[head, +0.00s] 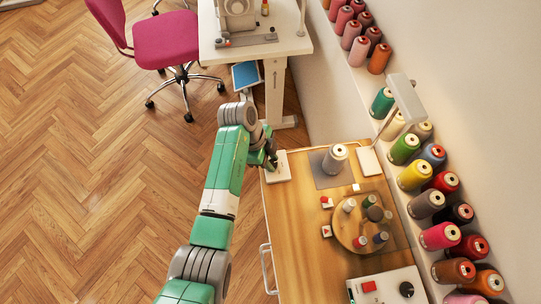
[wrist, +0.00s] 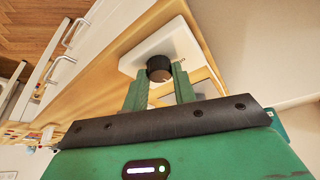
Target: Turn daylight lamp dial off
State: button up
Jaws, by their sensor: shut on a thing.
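The black dial (wrist: 159,66) stands up from a white box (wrist: 177,44) in the wrist view. My gripper (wrist: 160,80) has its two green fingers on either side of the dial and is shut on it. In the head view, the white box (head: 281,168) lies at the far left corner of the wooden table, with my gripper (head: 271,162) over its left part. The dial is mostly hidden there by my gripper. A white desk lamp (head: 406,98) stands on a flat base (head: 369,162) to the right. I cannot tell the dial's angle or whether the lamp is lit.
A grey spool (head: 335,157) stands on a grey mat right of the box. A round wooden turntable (head: 361,226) holds several small spools. Another control box (head: 387,289) sits at the table's near end. Large thread spools (head: 440,236) line the wall.

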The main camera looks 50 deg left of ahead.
jog(key=n+p, duration=0.1)
jog(key=n+t+y+p, duration=0.1)
jog(key=n+p, duration=0.3)
jog(key=shift+s+d+r+t+y, duration=0.1)
jog(key=shift+d+r+t+y, duration=0.05)
jog(key=shift+r+t+y, duration=0.2)
jog(key=shift+f+n+t+y+p, duration=0.15)
jog(key=shift+n+y+p, duration=0.25)
jog(key=shift+n+p, duration=0.5)
jog(key=shift+f+n+t+y+p, duration=0.1)
jog(key=shift+n+y+p, duration=0.3)
jog(key=shift+n, duration=0.9)
jog(key=o, duration=1)
jog(key=p+v, duration=0.2)
jog(key=v, duration=0.5)
jog(key=shift+r, duration=0.35)
jog(key=shift+s, duration=0.15)
